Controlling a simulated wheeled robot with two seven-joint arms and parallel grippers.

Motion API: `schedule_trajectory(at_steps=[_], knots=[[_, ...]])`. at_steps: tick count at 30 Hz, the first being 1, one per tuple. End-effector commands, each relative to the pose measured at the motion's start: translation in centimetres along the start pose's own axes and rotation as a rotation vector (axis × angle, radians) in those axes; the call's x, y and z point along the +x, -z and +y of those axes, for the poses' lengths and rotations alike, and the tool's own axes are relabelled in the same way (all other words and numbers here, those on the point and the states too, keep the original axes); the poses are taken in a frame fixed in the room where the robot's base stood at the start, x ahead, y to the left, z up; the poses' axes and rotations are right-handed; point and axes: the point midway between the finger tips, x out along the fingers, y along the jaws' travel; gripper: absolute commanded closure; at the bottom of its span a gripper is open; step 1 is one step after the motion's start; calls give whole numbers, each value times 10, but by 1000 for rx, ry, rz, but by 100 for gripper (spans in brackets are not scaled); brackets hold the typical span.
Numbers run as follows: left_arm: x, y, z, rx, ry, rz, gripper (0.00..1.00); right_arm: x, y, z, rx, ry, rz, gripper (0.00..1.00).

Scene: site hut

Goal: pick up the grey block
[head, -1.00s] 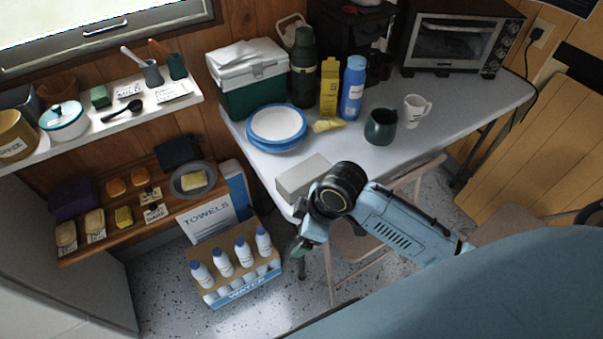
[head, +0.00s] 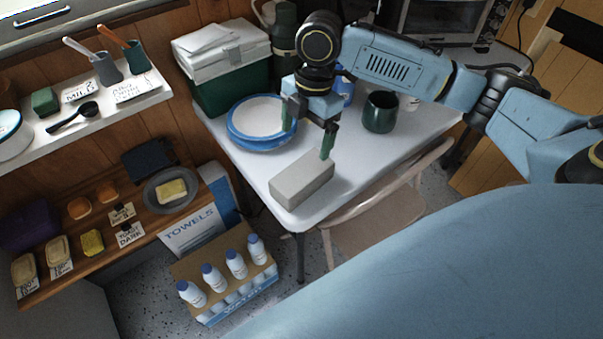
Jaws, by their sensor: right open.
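The grey block (head: 301,181) lies flat near the front left corner of the white table (head: 374,157). My right gripper (head: 308,140) is above and behind the block, with its green-tipped fingers pointing down and spread apart. It is open and empty. In the picture one finger overlaps the edge of the blue-rimmed plates, and the other ends at the block's far right edge; I cannot tell whether it touches. My left gripper is not in view.
Blue-rimmed plates (head: 247,133) sit behind the block, with a green cooler (head: 215,92) further back. A dark green mug (head: 379,112) stands to the right. A folding chair (head: 385,212) is against the table's front. A bottle carton (head: 220,300) stands on the floor.

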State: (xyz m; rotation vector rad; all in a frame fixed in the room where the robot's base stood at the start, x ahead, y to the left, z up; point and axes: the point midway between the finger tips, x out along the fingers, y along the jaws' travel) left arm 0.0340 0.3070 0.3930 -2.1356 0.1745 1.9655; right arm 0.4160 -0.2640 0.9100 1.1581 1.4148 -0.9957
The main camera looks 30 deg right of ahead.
Motion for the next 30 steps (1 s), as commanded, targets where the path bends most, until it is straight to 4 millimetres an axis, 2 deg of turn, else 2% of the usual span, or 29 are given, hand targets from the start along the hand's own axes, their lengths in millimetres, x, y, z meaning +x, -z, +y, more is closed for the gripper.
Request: schedule_trajectory(at_steps=[3, 8, 11, 12, 20, 30], knots=[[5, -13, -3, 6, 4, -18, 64, 21, 0, -1, 1, 4, 1, 11], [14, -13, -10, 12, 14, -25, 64, 55, 0, -1, 1, 4, 2, 11], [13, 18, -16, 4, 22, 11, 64, 67, 0, 0, 2, 2, 1, 11], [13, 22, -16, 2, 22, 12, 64, 71, 0, 0, 2, 1, 1, 11], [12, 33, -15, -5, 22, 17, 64, 85, -1, -2, 1, 2, 1, 11], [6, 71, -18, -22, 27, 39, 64, 123, -4, -5, 2, 1, 1, 11]])
